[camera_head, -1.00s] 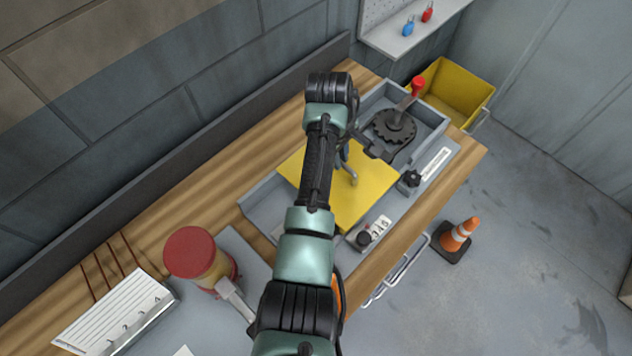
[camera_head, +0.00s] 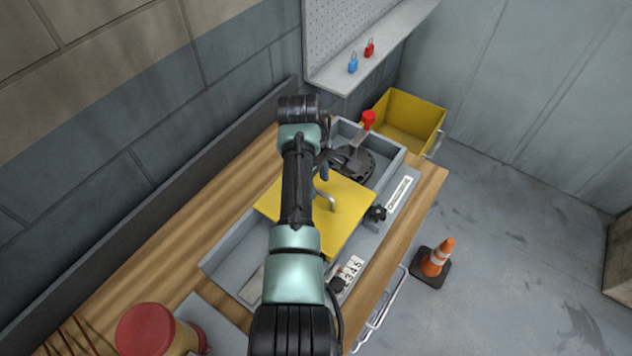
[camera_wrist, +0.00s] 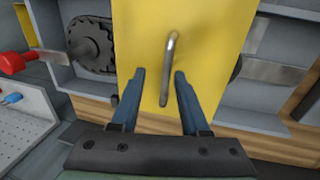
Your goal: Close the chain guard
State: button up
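The chain guard is a flat yellow plate (camera_head: 345,215) with a grey bent handle (camera_head: 326,200), lying over the middle of a grey tray on the bench. The dark toothed sprocket (camera_head: 356,163) shows past its far edge and is partly exposed. In the wrist view the guard (camera_wrist: 205,35) fills the middle, with the sprocket (camera_wrist: 92,42) at its left. My gripper (camera_wrist: 160,76) is open, its blue fingers on either side of the handle (camera_wrist: 168,70), with gaps visible. In the head view my arm hides most of my gripper (camera_head: 324,170).
A red-knobbed lever (camera_head: 366,125) rises by the sprocket. Black knobs (camera_head: 377,213) sit on the tray's front rim beside a number label (camera_head: 350,268). A yellow bin (camera_head: 408,120) stands past the bench end. A red-topped container (camera_head: 150,330) is at lower left, and a cone (camera_head: 436,258) on the floor.

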jog(key=shift+s+a, duration=0.1)
jog(key=shift+s, duration=0.05)
jog(key=b+v, duration=0.1)
jog(key=v, duration=1.2)
jog(key=w+d+r+m+t, duration=0.1)
jog(key=w+r+m+t, duration=0.2)
jog(key=r+t, duration=0.55)
jog(key=w+d+r+m+t, duration=0.1)
jog(key=w+r+m+t, duration=0.25)
jog(key=r, duration=0.95)
jog(key=s+r+m+t+y, duration=0.1)
jog(key=s+r+m+t, duration=0.3)
jog(key=s+r+t, duration=0.9)
jog(key=s+r, duration=0.9)
jog(key=r, duration=0.3)
jog(key=shift+s+d+m, duration=0.15)
jog(key=shift+d+m, duration=0.05)
jog(key=shift+m, duration=0.15)
